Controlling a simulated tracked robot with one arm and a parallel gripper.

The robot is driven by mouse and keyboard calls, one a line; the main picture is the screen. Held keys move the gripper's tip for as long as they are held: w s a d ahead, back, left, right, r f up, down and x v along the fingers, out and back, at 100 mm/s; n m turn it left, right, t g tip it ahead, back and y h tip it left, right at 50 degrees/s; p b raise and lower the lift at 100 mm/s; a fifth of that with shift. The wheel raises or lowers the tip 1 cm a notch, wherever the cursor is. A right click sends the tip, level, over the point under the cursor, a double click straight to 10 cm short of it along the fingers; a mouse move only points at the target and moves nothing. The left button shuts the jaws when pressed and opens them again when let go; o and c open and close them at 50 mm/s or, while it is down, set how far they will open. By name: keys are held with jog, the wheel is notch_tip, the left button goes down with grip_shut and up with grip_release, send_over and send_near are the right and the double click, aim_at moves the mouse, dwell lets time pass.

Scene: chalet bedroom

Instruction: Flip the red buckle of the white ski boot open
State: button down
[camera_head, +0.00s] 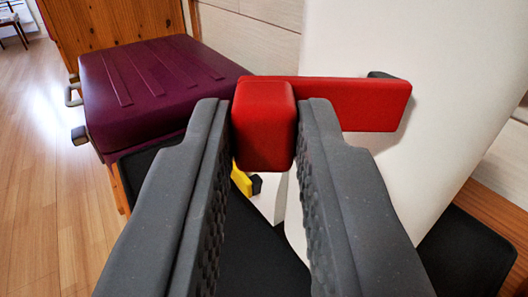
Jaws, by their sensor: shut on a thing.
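The red buckle (355,103) is a flat bar with a thick block-shaped end, in front of the white ski boot (400,38). The bar runs to the right across the boot's white shell. My gripper (264,128) is shut on the block end of the buckle, with one dark finger on each side of it. The fingers hide part of the boot's lower area. A small dark piece shows behind the bar near its right end.
A purple suitcase (155,85) lies left of the boot. A black surface (468,255) lies below the boot. A small yellow and black object (242,181) shows between my fingers. Wooden floor (45,180) is open at the far left.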

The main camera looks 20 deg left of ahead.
jog(key=shift+s+d+r+n+y+p, duration=0.1)
jog(key=shift+d+n+y+p, duration=0.25)
jog(key=shift+p, duration=0.45)
jog(key=shift+a+g+y, duration=0.1)
jog(key=shift+g+y, duration=0.2)
jog(key=shift+y, duration=0.05)
jog(key=c, duration=1.3)
grip_release()
jog(key=v, duration=0.7)
jog(key=p+v, duration=0.1)
jog(key=v, duration=0.6)
jog(key=shift+f, duration=0.2)
jog(key=shift+r, duration=0.1)
